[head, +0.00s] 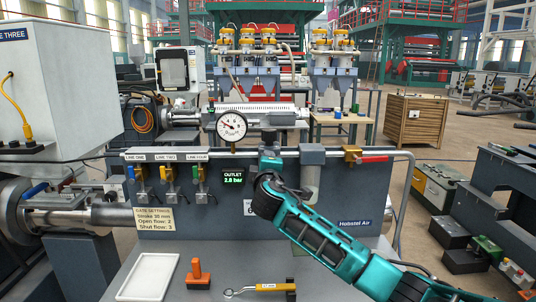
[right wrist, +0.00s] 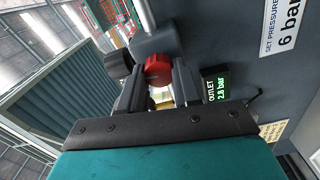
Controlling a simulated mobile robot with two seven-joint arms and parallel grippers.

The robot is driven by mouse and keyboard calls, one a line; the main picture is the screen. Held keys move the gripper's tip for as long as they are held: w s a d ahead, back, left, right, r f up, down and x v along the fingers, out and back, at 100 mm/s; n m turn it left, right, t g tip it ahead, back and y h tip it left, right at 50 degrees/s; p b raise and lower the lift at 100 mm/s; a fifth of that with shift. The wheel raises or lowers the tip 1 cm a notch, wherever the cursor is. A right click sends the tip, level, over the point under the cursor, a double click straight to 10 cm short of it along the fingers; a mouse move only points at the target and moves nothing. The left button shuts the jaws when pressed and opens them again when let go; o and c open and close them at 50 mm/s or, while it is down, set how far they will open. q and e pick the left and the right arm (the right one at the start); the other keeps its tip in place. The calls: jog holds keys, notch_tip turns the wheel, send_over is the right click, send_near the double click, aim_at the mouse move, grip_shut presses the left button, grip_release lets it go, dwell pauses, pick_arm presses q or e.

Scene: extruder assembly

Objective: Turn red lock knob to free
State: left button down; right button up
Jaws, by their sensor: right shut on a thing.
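The red lock knob (right wrist: 158,68) shows in the right wrist view, on the grey regulator body (right wrist: 158,38). My right gripper (right wrist: 157,84) is shut on the knob, with one dark finger on either side of it. In the head view my right arm comes in from the lower right and its gripper (head: 268,158) is at the regulator on the air panel, hiding the knob there. The outlet display (head: 233,177) beside it reads 2.8 bar. My left gripper is in neither view.
A pressure gauge (head: 232,126) stands above the panel. A red-handled valve (head: 374,158) is right of the regulator, and colored line valves (head: 169,172) are at left.

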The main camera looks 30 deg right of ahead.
jog(key=shift+n+p, duration=0.4)
jog(key=shift+n, duration=0.5)
jog(key=shift+f, duration=0.1)
jog(key=o, duration=1.1)
jog(key=shift+c, duration=0.2)
jog(key=v, duration=1.3)
jog(key=shift+b, duration=0.35)
jog(key=shift+d, duration=0.1)
